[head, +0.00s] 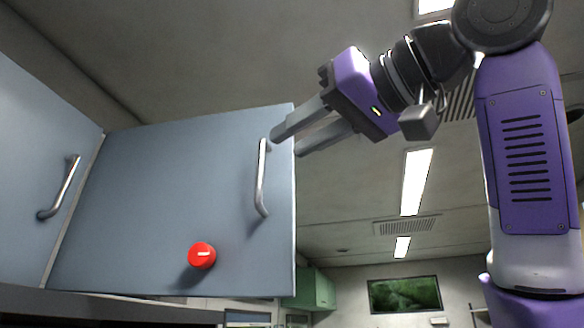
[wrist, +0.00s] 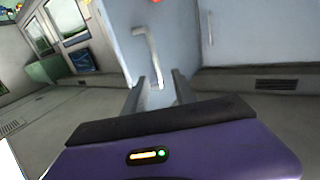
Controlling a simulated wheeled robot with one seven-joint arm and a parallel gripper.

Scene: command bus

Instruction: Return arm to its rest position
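My gripper (head: 296,140) is at the upper right edge of a blue-grey cabinet door in the head view, its two grey fingers pointing left and down. The fingers are apart with nothing seen between them. The door's silver handle (head: 262,178) is just below and left of the fingertips. In the wrist view my gripper (wrist: 160,88) shows its fingers apart, with the handle (wrist: 150,55) beyond and between them in the picture. I cannot tell whether a finger touches the handle or door. My purple arm is raised and bent at the right of the head view.
The cabinet door (head: 130,200) carries a red knob (head: 202,256). Another door with a handle (head: 62,187) is at the left. A green cabinet (head: 314,289) and a dark screen (head: 405,294) are at the back. Ceiling lights (head: 416,180) run overhead. Open space lies between door and arm.

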